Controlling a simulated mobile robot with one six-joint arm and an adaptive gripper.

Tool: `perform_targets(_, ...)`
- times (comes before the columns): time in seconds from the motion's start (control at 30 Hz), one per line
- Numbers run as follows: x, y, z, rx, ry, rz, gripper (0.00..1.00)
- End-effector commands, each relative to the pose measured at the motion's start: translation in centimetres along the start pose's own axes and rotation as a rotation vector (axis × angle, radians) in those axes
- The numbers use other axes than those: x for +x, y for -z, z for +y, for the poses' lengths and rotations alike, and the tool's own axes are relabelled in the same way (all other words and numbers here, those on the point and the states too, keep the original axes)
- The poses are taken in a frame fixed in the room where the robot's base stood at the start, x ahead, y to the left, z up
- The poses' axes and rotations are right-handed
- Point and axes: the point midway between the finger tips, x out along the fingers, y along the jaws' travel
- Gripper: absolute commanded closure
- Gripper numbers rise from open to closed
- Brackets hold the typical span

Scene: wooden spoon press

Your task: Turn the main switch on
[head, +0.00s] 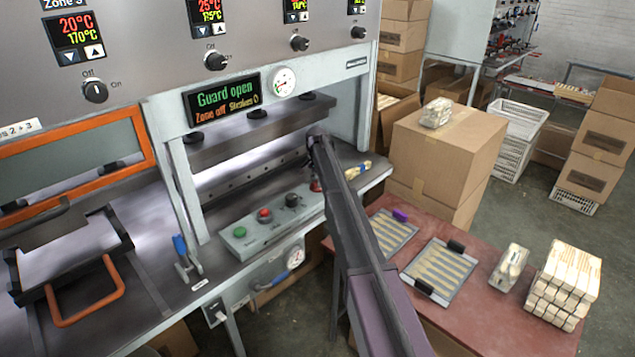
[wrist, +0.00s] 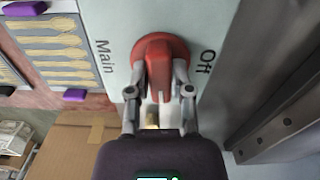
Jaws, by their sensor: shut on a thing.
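The main switch is a round red knob (wrist: 160,47) with a raised grip on a pale grey panel in the wrist view. "Main" is printed to its left and "Off" to its right. My gripper (wrist: 163,78) has one finger on each side of the red grip and is shut on it. The grip lies about upright in the wrist picture. In the head view a small part of the red switch (head: 316,186) shows at the right end of the press control box, beside my arm. My fingers are hidden by my arm there.
The control box (head: 262,246) also carries a green button (head: 239,232), a red button (head: 264,215) and a black knob (head: 292,200). The display (head: 222,98) reads "Guard open". A red table (head: 480,222) with spoon trays stands to the right.

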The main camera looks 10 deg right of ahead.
Motion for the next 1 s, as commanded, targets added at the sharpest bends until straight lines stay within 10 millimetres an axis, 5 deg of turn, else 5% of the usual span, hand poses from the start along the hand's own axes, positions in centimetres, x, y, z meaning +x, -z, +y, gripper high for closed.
perform_targets(0.73,0.01,-0.09,-0.24,0.123,0.003,-0.002,1.0)
perform_targets(0.77,0.01,-0.09,-0.25,0.123,0.003,-0.002,0.66)
perform_targets(0.83,0.0,-0.09,-0.25,0.122,0.003,-0.001,0.45)
perform_targets(0.87,0.0,-0.08,-0.23,0.122,0.003,-0.001,0.37)
perform_targets(1.0,0.0,-0.05,-0.18,0.122,0.002,-0.001,0.37)
